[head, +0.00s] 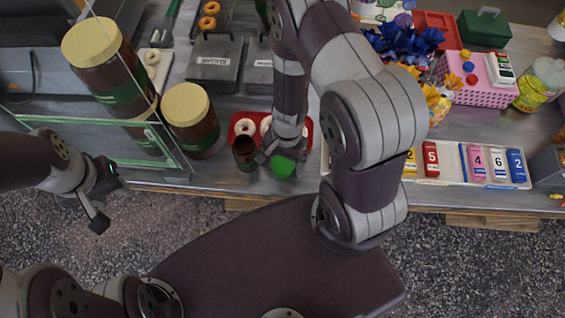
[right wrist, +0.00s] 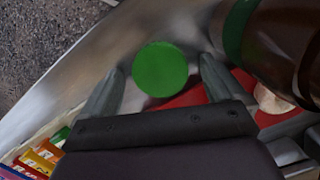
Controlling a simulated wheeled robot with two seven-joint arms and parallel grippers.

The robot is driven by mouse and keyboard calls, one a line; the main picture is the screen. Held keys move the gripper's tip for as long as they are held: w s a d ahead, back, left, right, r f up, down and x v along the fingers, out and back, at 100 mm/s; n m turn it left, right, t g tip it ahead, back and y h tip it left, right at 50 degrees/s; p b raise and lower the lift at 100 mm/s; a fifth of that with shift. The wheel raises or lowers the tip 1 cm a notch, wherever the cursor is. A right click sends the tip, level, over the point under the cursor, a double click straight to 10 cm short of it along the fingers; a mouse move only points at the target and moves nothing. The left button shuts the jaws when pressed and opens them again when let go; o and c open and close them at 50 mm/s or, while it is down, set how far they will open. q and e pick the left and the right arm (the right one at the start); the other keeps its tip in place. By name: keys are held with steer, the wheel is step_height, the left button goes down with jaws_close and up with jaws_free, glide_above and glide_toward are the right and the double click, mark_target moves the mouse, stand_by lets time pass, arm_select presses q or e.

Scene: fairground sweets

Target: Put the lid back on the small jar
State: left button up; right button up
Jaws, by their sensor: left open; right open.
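The small jar (head: 245,153) is a dark brown, open-topped jar standing near the table's front edge, left of my right gripper. It shows at the upper right of the right wrist view (right wrist: 282,35), with a green band. The green round lid (head: 283,167) is beside it, below my right gripper (head: 284,154). In the right wrist view the lid (right wrist: 160,69) appears between the two fingertips, with space on both sides. That gripper is open and holds nothing. My left gripper (head: 110,203) is open and empty, in front of the table at the left.
A red tray (head: 233,124) with white rings lies behind the lid. Tall brown jars with cream lids (head: 186,104) and a glass panel (head: 150,163) stand at the left. A white tray of number tiles (head: 452,180) lies right. Clear table edge runs along the front.

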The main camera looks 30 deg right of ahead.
mark_target(279, 159)
steer(key=c, duration=1.1)
steer(key=shift+r, duration=0.55)
steer(key=r+p, duration=0.1)
steer(key=w+r, duration=0.1)
steer(key=r, duration=0.1)
steer(key=r+p, duration=0.1)
steer(key=shift+w+a+r+p, duration=0.15)
steer(key=shift+w+r+p, duration=0.1)
steer(key=shift+p, duration=0.1)
steer(key=shift+w+a+r+p, duration=0.35)
steer(key=shift+w+r, duration=0.55)
steer(key=shift+w, duration=0.75)
steer(key=shift+w+a+r+p, duration=0.1)
steer(key=shift+w+a+r, duration=0.35)
steer(key=shift+w+r, duration=0.85)
steer(key=shift+w+a+r+p, duration=0.25)
steer(key=shift+w+a+r, duration=0.2)
steer(key=shift+w, duration=1.6)
